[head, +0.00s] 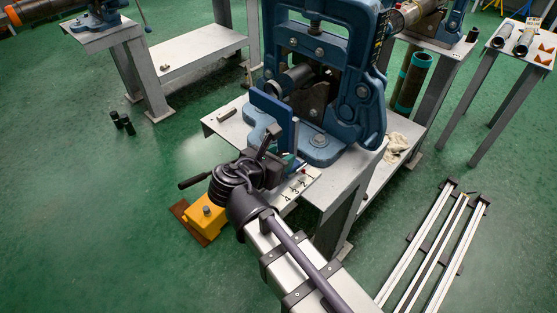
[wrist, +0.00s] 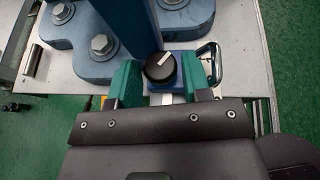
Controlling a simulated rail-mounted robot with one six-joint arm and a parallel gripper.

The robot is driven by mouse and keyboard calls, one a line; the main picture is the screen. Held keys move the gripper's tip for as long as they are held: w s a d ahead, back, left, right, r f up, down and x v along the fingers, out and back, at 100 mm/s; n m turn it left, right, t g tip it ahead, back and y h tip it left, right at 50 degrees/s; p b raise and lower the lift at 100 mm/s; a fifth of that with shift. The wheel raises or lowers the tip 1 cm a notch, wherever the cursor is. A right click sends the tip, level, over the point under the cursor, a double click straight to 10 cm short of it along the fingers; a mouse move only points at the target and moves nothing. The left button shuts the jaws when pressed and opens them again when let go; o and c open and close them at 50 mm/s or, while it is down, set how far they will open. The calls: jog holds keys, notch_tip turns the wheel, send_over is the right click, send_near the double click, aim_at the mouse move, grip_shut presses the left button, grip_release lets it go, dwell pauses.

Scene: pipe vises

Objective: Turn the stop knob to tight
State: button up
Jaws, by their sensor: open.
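The stop knob (wrist: 159,69) is round and black with a white pointer line, which points to the upper right in the wrist view. It sits on a small blue block (wrist: 184,66) at the bench edge. My gripper (wrist: 164,63) is open, with one teal finger on each side of the knob. The left finger is very close to the knob; I cannot tell whether it touches. A small gap shows at the right finger. In the head view my gripper (head: 288,160) is at the bench's front edge, and the knob cannot be made out there.
A tall blue plate (head: 273,118) stands just behind the knob, with the big blue pipe vise (head: 340,70) beyond. A numbered scale strip (head: 298,187) lies beside my gripper. A yellow block (head: 206,220) is on the floor.

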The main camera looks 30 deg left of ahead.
jog(key=shift+c, duration=0.2)
jog(key=c, duration=0.6)
jog(key=shift+o, duration=0.2)
jog(key=m+h, duration=0.1)
jog(key=a+m+h, duration=0.1)
jog(key=shift+w+g+h, duration=0.1)
jog(key=shift+g+h, duration=0.2)
jog(key=shift+m+h, duration=0.7)
jog(key=shift+m, duration=0.1)
jog(key=shift+d+m+g+h, duration=0.15)
jog(key=shift+m+g+h, duration=0.25)
jog(key=shift+m+h, duration=0.1)
jog(key=o, duration=0.6)
jog(key=p+v, duration=0.4)
jog(key=v, duration=0.7)
